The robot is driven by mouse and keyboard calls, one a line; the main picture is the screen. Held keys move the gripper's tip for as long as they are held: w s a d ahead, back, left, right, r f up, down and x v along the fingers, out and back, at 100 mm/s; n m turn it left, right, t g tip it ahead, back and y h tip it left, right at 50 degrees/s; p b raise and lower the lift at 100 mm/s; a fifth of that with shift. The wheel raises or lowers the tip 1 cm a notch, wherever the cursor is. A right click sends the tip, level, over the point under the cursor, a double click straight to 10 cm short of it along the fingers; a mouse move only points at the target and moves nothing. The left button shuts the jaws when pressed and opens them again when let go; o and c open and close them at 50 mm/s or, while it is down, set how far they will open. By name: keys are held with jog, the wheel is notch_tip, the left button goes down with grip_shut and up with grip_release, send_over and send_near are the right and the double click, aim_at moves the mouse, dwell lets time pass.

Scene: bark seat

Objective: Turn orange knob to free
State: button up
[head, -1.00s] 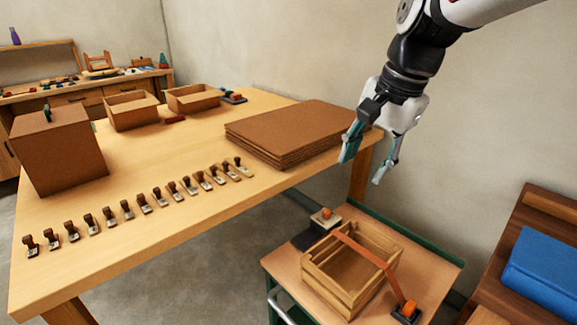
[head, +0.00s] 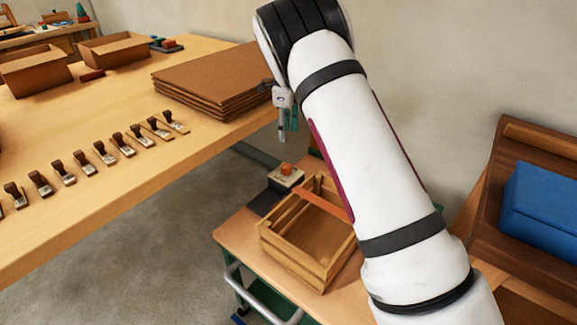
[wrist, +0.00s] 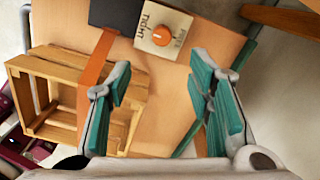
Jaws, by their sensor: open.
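The orange knob (head: 286,169) sits on a pale square plate at the back left of a small bench, behind the wooden crate. In the wrist view the knob (wrist: 162,38) is at top centre, with "TIGHT" lettered on the plate to its left and blurred lettering to its right. An orange strap (head: 318,203) runs over the crate (wrist: 37,72). My gripper (head: 289,128) is up above the knob in the head view, partly hidden by my arm. In the wrist view my gripper (wrist: 160,65) is open and empty, its teal fingers spread apart below the knob, not touching it.
A dark block (wrist: 116,14) adjoins the knob plate. The large table (head: 120,175) on the left holds stamps (head: 103,153), stacked brown sheets (head: 215,80) and open boxes. A blue box (head: 545,205) lies on brown furniture at right. The strap's far end is hidden by my arm.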

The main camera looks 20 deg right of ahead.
aim_at(287, 165)
jog(key=f+b, duration=0.2)
jog(key=f, duration=1.2)
jog(key=shift+w+f, duration=0.15)
jog(key=shift+w, duration=0.05)
grip_shut()
